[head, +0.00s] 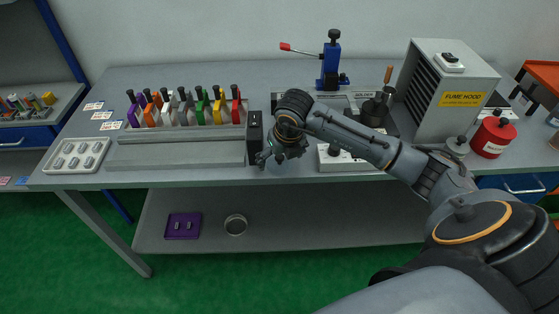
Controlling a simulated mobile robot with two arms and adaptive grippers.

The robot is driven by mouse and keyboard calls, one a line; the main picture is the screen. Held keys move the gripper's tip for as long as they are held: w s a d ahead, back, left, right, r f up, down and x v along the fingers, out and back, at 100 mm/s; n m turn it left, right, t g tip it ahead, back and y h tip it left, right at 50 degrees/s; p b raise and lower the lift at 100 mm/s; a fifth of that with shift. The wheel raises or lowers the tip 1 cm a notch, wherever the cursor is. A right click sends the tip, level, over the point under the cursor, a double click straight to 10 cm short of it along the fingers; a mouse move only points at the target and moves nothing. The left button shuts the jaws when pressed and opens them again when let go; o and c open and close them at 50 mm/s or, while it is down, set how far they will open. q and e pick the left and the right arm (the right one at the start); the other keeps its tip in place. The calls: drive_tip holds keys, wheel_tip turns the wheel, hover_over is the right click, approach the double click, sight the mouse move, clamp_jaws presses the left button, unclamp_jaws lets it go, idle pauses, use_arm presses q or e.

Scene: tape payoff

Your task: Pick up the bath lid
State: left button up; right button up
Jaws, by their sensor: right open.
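I cannot tell for sure which thing is the bath lid. A small round metal dish-like thing (235,225) lies on the lower shelf. My right gripper (270,158) is open, pointing down near the bench's front edge, just right of a black upright block (255,140). It appears empty. My right forearm hides part of the bench behind it. My left gripper is out of view.
Several coloured holders (188,107) stand in a row behind a long grey rail (180,153). A blue press (331,65) with a red handle, a fume hood (450,90), a red can (493,136) and a white control box (345,160) are on the bench. A white tray (76,156) is at left.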

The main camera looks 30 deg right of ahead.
drive_tip(key=c, duration=1.1)
